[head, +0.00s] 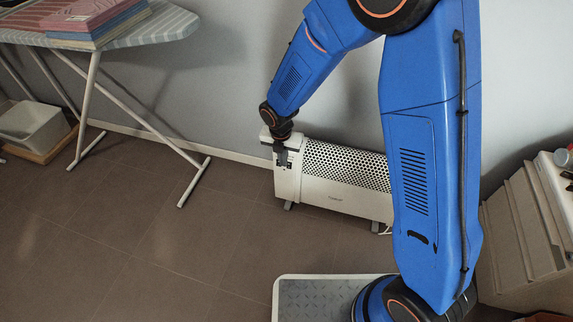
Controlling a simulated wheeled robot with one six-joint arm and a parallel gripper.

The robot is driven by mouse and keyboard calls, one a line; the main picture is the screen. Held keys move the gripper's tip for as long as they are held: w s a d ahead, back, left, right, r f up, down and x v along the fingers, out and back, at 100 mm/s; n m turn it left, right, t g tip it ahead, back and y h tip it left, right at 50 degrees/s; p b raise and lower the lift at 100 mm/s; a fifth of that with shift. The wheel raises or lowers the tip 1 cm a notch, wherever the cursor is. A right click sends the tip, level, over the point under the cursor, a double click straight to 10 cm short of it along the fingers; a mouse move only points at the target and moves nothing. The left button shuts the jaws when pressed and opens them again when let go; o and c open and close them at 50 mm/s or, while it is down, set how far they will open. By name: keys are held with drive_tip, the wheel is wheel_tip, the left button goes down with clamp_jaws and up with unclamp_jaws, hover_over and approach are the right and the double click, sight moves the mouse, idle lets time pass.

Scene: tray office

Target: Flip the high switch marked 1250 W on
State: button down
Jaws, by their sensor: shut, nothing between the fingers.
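A white convector heater (335,198) with a perforated dark top grille stands on the floor against the wall. My gripper (281,160) points down at that left end, just above or against the panel. It is shut, with nothing held. The gripper covers the upper part of the panel. The switches and the 1250 W marking are too small and too hidden to read, so I cannot tell the switch positions or whether the fingertips touch one.
An ironing board (165,30) with folded cloths (95,15) stands at the left, its legs reaching toward the heater. A beige cabinet (520,240) stands at the right.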

sight(289, 166)
drive_tip(key=shift+f, duration=0.1)
drive_tip(key=w+d+f, duration=0.1)
drive_tip(key=w+f, duration=0.4)
drive_tip(key=f, duration=0.5)
drive_tip(key=shift+d+f, duration=0.15)
drive_tip(key=shift+d, duration=0.05)
idle(0.4)
drive_tip(key=shift+w+d+f, duration=0.1)
drive_tip(key=shift+w, duration=0.1)
drive_tip(key=shift+r, duration=0.2)
